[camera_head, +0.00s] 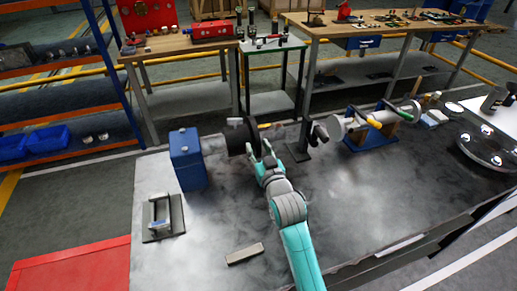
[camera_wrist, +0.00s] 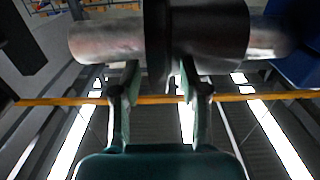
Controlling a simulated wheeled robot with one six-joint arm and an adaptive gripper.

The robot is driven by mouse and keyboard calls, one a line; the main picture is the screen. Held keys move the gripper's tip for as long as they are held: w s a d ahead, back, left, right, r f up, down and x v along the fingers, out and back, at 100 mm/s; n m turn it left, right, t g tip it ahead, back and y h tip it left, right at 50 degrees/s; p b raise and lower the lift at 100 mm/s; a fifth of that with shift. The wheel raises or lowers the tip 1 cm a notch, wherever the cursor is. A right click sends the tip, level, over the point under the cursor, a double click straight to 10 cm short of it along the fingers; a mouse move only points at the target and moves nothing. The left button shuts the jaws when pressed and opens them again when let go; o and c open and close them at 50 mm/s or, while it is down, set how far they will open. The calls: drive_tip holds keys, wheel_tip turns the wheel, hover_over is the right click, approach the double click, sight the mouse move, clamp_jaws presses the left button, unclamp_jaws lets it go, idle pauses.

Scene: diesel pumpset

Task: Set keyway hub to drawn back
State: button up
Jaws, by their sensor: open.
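The likely keyway hub is a dark round part (camera_head: 238,138) beside the blue block on the bench. In the wrist view a dark disc (camera_wrist: 157,40) stands between two bright metal cylinder sections, at the top middle. I cannot tell which of these surfaces belong to the hub. My gripper (camera_head: 260,148) is at the right side of the dark part in the head view. In the wrist view my gripper (camera_wrist: 156,72) is open, its fingertips spread apart just below the disc and the cylinder. Contact cannot be made out. My gripper hides part of the shaft line.
A blue block (camera_head: 187,160) stands left of the hub. A dark upright stand (camera_head: 302,138) and a metal shaft assembly on a blue cradle (camera_head: 370,137) lie right. A small fixture (camera_head: 163,216) and a flat bar (camera_head: 244,253) lie in front, with bare bench between.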

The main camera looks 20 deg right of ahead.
drive_tip(key=s, duration=1.2)
idle(0.5)
